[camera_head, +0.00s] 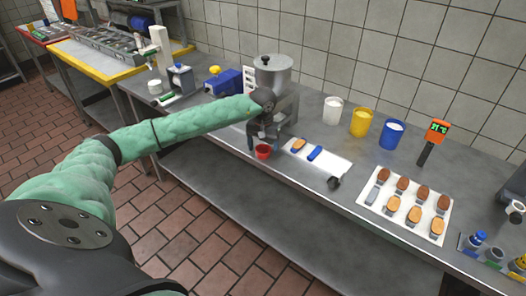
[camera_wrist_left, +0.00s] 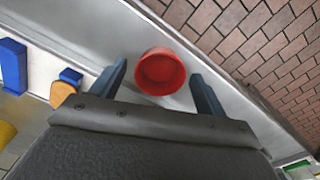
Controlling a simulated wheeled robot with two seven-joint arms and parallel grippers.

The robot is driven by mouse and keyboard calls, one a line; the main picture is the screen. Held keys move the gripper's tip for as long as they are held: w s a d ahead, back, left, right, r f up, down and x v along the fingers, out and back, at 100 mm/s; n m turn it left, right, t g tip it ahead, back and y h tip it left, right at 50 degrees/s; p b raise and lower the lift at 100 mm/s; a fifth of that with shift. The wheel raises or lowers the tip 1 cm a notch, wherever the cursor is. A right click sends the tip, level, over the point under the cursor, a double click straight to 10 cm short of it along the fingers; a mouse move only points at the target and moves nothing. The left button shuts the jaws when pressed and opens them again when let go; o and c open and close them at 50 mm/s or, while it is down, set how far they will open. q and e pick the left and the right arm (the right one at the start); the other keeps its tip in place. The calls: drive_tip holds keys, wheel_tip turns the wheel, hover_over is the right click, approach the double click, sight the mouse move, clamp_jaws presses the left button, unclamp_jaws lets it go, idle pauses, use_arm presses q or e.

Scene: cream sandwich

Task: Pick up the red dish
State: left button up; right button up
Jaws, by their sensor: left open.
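The red dish (camera_head: 263,151) is a small round cup standing near the front edge of the steel table, just in front of the grey machine. My left gripper (camera_head: 262,138) is above and beside it in the head view. In the left wrist view the red dish (camera_wrist_left: 160,72) lies between the two fingers of the left gripper (camera_wrist_left: 158,78), which are spread open. Gaps show on both sides of the dish, so the fingers do not appear to touch it. My right gripper is not in view.
The steel table (camera_head: 335,185) carries a grey machine (camera_head: 273,75) close behind the dish. A white board (camera_head: 318,158) with a sandwich piece and a blue object lies to the right. White, yellow and blue cups stand at the back. A white tray (camera_head: 383,210) holds several cookies.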

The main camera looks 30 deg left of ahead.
use_arm(q)
drive_tip(key=shift+f, duration=0.25)
drive_tip(key=c, duration=1)
drive_tip(key=shift+r, duration=0.15)
